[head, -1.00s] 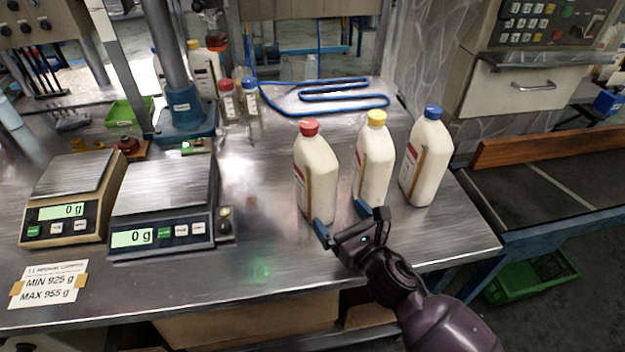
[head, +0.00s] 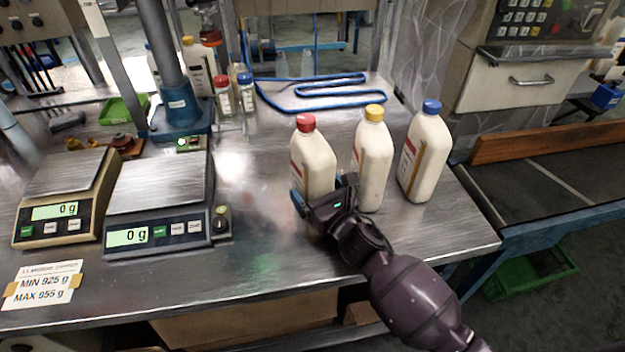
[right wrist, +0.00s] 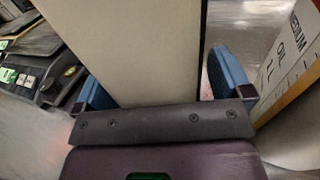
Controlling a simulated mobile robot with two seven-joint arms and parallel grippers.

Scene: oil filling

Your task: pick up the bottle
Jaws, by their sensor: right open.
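Three cream bottles stand upright on the steel table: a red-capped bottle (head: 314,160), a yellow-capped bottle (head: 372,160) and a blue-capped bottle (head: 427,155). My right gripper (head: 322,194) is at the lower part of the red-capped bottle in the head view. In the right wrist view, the open right gripper (right wrist: 165,85) has its blue fingers on either side of a cream bottle body (right wrist: 135,45), which fills the space between them. A gap shows by the right finger. A labelled bottle (right wrist: 295,60) stands to the right there. My left gripper is not in view.
Two scales reading 0 g, a tan one (head: 65,185) and a dark one (head: 158,200), stand on the left of the table (head: 270,250). The yellow-capped bottle is close to my right gripper.

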